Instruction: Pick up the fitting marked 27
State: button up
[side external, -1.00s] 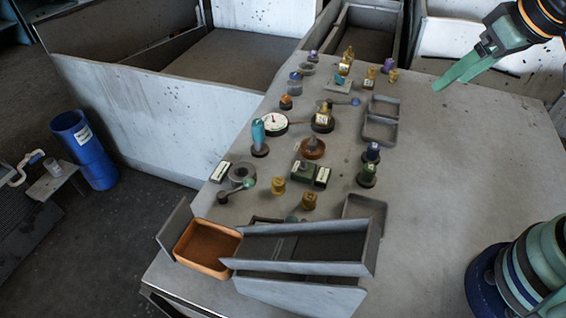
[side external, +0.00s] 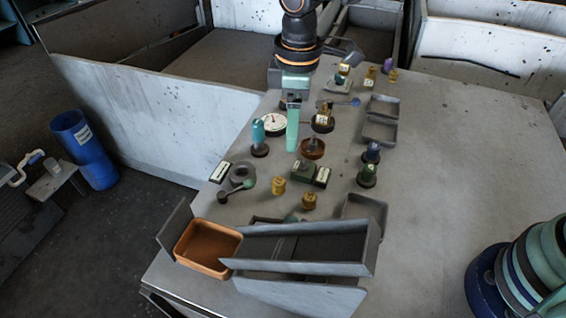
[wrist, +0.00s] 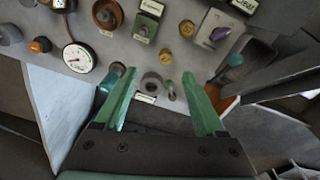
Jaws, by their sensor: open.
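Several small brass fittings stand on the bench, and I cannot read the number 27 on any of them. Two are near the middle front, one brass fitting (side external: 278,186) and another (side external: 309,201); both also show in the wrist view, the first (wrist: 165,57) and the second (wrist: 187,28). A tagged fitting (side external: 322,122) stands on a dark round base beside the gauge. More tagged fittings (side external: 370,77) are at the back. My gripper (side external: 292,149) is above the bench between the gauge and the brown round base. In the wrist view my gripper (wrist: 160,73) is open and empty, its fingers either side of a grey ring.
The round gauge (side external: 274,123), teal-topped post (side external: 258,135), brown round base (side external: 312,149) and green block (side external: 303,171) crowd around my gripper. An orange bin (side external: 208,266) and grey trays (side external: 366,205) are at the front.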

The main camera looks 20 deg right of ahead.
notch_tip(320, 180, down, 2)
jog(key=a+n, duration=0.1)
jog(key=a, duration=0.1)
send_over(279, 181)
jog(key=f, duration=0.7)
jog(key=shift+s+f, duration=0.2)
jog(key=shift+s, duration=0.05)
jog(key=shift+w+f, duration=0.15)
jog(key=shift+f, duration=1.2)
jog(key=shift+w+f, duration=0.1)
jog(key=shift+f, duration=1.2)
grip_shut()
jog(key=shift+r, duration=0.1)
